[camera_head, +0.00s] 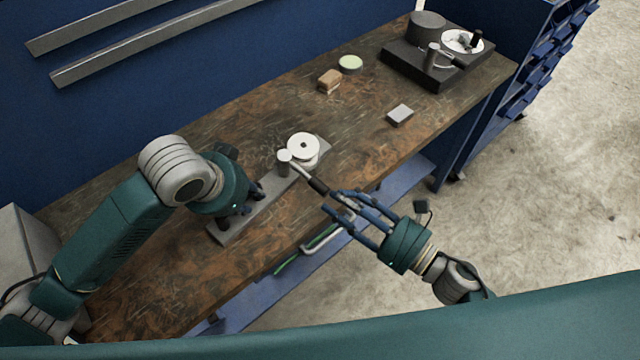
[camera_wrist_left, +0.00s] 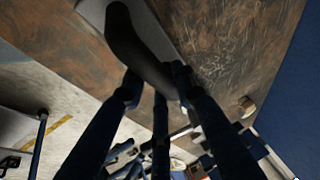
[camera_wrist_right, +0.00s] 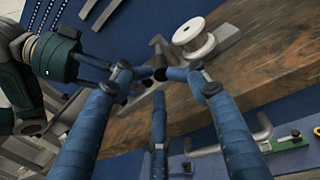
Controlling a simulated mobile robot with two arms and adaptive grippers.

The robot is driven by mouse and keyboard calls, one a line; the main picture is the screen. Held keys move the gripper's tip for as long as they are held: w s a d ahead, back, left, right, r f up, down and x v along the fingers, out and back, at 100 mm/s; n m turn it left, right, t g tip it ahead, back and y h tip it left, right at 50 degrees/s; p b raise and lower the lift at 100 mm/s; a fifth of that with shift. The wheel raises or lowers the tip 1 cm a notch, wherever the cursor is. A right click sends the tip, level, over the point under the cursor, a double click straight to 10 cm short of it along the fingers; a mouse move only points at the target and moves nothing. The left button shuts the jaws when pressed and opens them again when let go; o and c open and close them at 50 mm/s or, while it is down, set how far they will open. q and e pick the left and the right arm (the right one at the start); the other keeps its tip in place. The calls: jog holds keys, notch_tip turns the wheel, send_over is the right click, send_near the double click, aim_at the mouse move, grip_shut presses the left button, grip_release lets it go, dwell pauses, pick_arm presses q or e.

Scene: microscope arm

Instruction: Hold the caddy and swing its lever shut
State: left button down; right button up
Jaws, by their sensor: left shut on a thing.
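The caddy has a long grey base plate (camera_head: 257,210) on the bench, with a white spool (camera_head: 303,143) and a short grey post (camera_head: 284,163) at its far end. A lever with a dark grip (camera_head: 318,186) sticks out from the post toward the bench's front edge. My left gripper (camera_head: 241,206) is shut on the caddy's dark handle (camera_wrist_left: 135,48) at the near end of the plate. My right gripper (camera_head: 332,206) looks open, its fingertips close by the lever's grip. I cannot tell whether they touch it. The spool also shows in the right wrist view (camera_wrist_right: 189,31).
A brown block (camera_head: 329,80), a green-topped round dish (camera_head: 350,63) and a small grey box (camera_head: 400,115) lie farther back on the bench (camera_head: 225,125). A black apparatus (camera_head: 425,68) stands at the far right end. A blue wall runs behind.

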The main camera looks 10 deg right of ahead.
jog(key=v, duration=0.8)
dwell(0.6)
jog(key=shift+s+d, duration=0.15)
jog(key=shift+d, duration=0.05)
jog(key=v, duration=1.2)
jog(key=shift+c, duration=0.2)
